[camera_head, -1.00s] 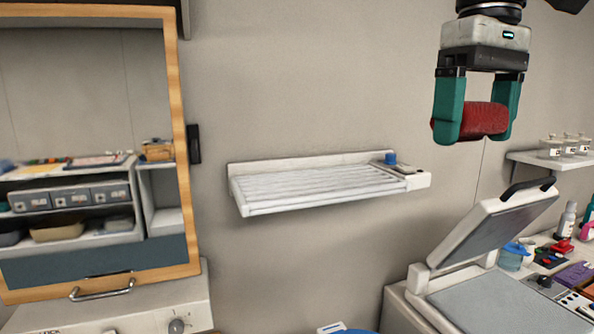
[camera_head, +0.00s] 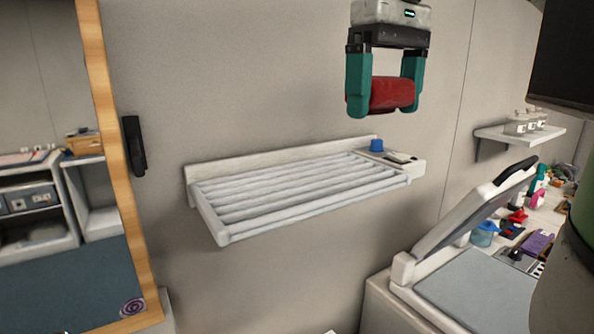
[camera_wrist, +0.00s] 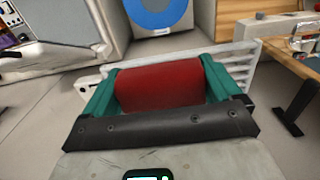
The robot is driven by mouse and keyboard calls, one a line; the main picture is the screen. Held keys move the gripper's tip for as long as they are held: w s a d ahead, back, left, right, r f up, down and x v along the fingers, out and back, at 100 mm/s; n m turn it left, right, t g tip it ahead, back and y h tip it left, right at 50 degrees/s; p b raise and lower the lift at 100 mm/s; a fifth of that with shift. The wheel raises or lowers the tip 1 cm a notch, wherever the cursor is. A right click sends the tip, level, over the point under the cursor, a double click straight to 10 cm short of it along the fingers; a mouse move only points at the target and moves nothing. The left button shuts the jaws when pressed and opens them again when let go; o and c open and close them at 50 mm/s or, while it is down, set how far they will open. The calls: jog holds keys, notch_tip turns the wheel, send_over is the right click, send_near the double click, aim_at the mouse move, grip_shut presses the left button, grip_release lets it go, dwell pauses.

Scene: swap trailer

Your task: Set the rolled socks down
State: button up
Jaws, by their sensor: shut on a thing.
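The rolled socks (camera_head: 392,93) are a dark red roll held between the green fingers of my gripper (camera_head: 384,95) in the head view. My gripper is shut on them, above and in front of the right part of a white slatted wall rack (camera_head: 214,219). The roll is clear of the rack in the head view. In the wrist view the red roll (camera_wrist: 160,86) fills the space between the fingers, and part of the white rack (camera_wrist: 240,62) shows behind it.
A blue cap-like item (camera_head: 377,145) and a small dark item sit on the rack's right end; its slats are bare. A white press with a raised lid (camera_head: 460,222) stands at lower right. A small shelf with jars (camera_head: 520,134) is beyond. A wood-framed panel (camera_head: 112,170) stands left.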

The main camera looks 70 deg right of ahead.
jog(key=w+d+f+p, duration=0.1)
jog(key=w+f, duration=0.2)
jog(key=w, duration=0.5)
send_over(299, 187)
jog(key=s, duration=0.1)
notch_tip(299, 187, down, 5)
jog(key=shift+a+p, duration=0.15)
jog(key=shift+p, duration=0.25)
jog(key=shift+w+f, duration=0.45)
jog(key=shift+f, duration=1.8)
jog(key=shift+f, duration=0.25)
jog(key=o, duration=0.7)
jog(key=shift+r, duration=0.1)
